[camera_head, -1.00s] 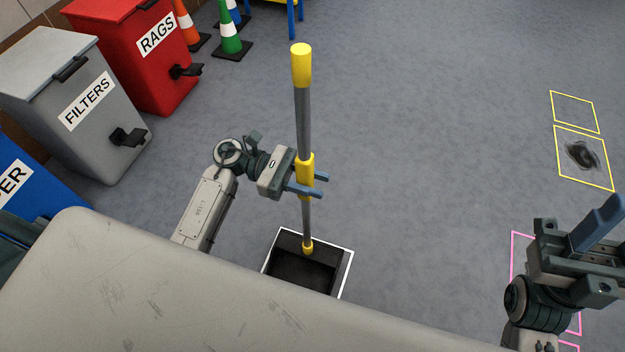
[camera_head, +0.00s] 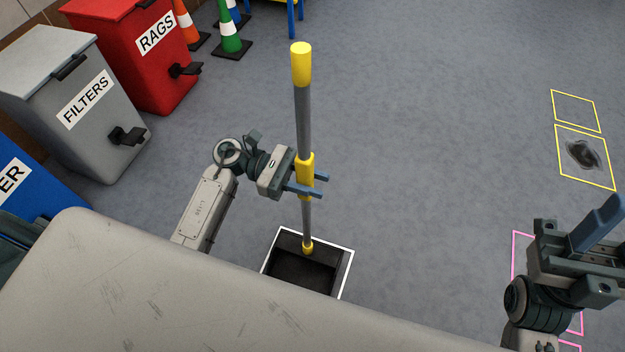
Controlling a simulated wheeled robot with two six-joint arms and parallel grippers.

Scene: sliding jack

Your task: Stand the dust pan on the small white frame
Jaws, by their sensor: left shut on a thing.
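The dust pan (camera_head: 300,272) has a black pan and a tall grey handle with a yellow top and yellow grip. It stands upright, its pan within the outline of the small white frame (camera_head: 346,272) on the floor. Whether the pan touches the floor is hard to tell. My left gripper (camera_head: 314,184) is shut on the handle at the yellow grip. The near part of the pan and frame is hidden behind my pale body. My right gripper (camera_head: 590,255) is at the right edge, away from the pan; its jaw opening is unclear.
Bins stand at the left: red RAGS (camera_head: 140,60), grey FILTERS (camera_head: 75,105) and a blue one (camera_head: 30,195). Cones (camera_head: 230,35) stand behind them. Yellow frames (camera_head: 575,112) and a pink frame (camera_head: 516,260) lie at the right, with a dark stain (camera_head: 583,154). The middle floor is clear.

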